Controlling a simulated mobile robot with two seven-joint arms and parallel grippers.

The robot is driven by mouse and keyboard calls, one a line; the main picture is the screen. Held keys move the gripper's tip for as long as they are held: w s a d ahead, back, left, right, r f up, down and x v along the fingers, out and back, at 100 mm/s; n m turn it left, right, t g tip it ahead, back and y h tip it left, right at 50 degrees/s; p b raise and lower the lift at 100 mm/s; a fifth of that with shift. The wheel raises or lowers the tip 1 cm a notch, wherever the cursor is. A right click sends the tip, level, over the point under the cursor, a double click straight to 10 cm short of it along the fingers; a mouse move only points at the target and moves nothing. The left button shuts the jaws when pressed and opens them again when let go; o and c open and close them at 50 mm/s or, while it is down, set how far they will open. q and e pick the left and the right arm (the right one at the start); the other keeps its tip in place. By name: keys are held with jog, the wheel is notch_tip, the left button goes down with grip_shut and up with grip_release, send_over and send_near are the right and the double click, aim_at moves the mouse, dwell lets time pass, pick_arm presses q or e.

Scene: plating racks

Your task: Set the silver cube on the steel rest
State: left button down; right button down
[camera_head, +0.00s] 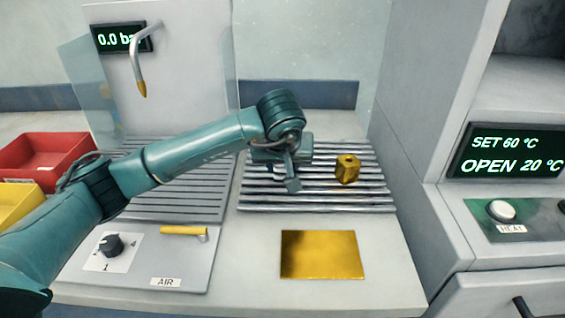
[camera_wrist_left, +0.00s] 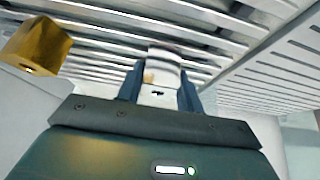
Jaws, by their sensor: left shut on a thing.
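My left gripper (camera_head: 291,178) hangs over the slatted steel rest (camera_head: 262,206) in the head view, left of a gold cube. It is shut on the silver cube, which shows between the two blue fingers in the wrist view (camera_wrist_left: 164,72). In the head view the silver cube is hard to tell from the fingers. Slats of the rest fill the background of the wrist view. I cannot tell whether the silver cube touches the slats. My right gripper is not in view.
The gold cube (camera_head: 347,169) with a hole stands on the rest's right side; it also shows in the wrist view (camera_wrist_left: 36,46). A gold plate (camera_head: 321,256) lies in front. A nozzle (camera_head: 139,70) stands over another slatted rack (camera_head: 170,208) at left. Red (camera_head: 45,151) and yellow bins are far left.

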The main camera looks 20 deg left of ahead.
pick_arm(q)
jog(key=c, duration=0.9)
grip_release()
jog(key=shift+f, duration=0.1)
jog(key=shift+r, duration=0.3)
jog(key=v, duration=1.1)
jog(key=shift+s+r, duration=0.25)
jog(key=shift+r, duration=0.05)
